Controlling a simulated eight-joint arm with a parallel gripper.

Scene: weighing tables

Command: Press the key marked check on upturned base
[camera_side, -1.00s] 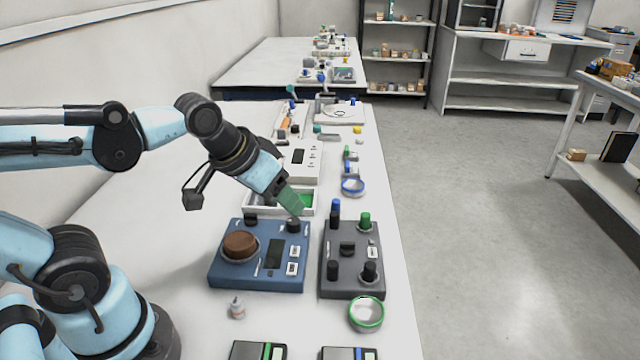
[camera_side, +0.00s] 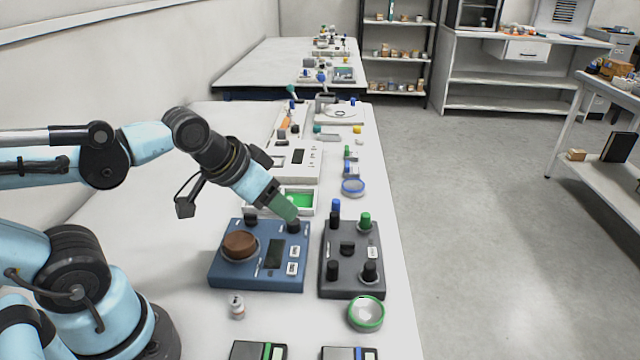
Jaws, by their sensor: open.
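A blue box-shaped device (camera_side: 228,278) lies on the white table, left of a dark grey one (camera_side: 350,290). The blue device bears a round brown disc (camera_side: 240,245), a dark display (camera_side: 275,254), two black knobs at its back corners, and two small white keys, an upper one (camera_side: 294,252) and a lower one (camera_side: 292,268). The key markings are too small to read, so I cannot tell which says check. My gripper (camera_side: 290,214) has green fingers and points down at the blue device's back right knob (camera_side: 294,227). It is open; whether it touches the knob is unclear.
The grey device has several upright knobs. A green-rimmed dish (camera_side: 366,326) and a small white bottle (camera_side: 237,308) stand in front. A tray with a green patch (camera_side: 300,213) and a white device (camera_side: 302,166) lie behind. Two dark boxes are at the near edge.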

